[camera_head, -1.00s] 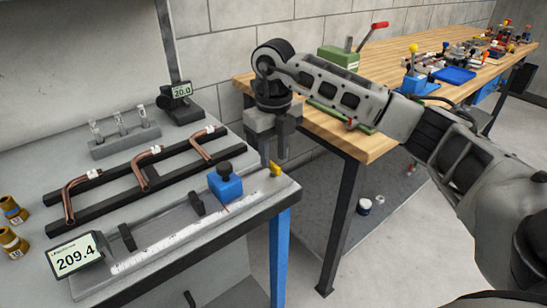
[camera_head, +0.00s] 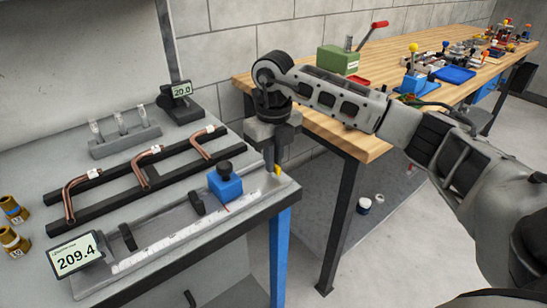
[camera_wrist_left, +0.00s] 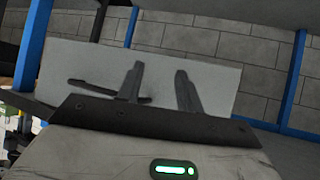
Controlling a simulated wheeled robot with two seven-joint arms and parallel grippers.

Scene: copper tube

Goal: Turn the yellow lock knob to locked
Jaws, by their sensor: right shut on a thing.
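The small yellow lock knob (camera_head: 278,169) is at the right end of the grey measuring fixture with the ruler (camera_head: 190,228). Its top is partly hidden by my right gripper (camera_head: 274,168), which points down from above. My right gripper is shut on the knob, its fingers low over the fixture's end. The blue slider block (camera_head: 226,187) with a black knob sits on the fixture, left of the gripper. In the left wrist view, the two dark fingers of my left gripper (camera_wrist_left: 160,84) stand apart with nothing between them.
A display reading 209.4 (camera_head: 76,256) stands at the fixture's left end. Several copper tubes (camera_head: 150,172) lie on a black rack behind it. A wooden workbench (camera_head: 330,122) with tools is to the right, beyond a floor gap.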

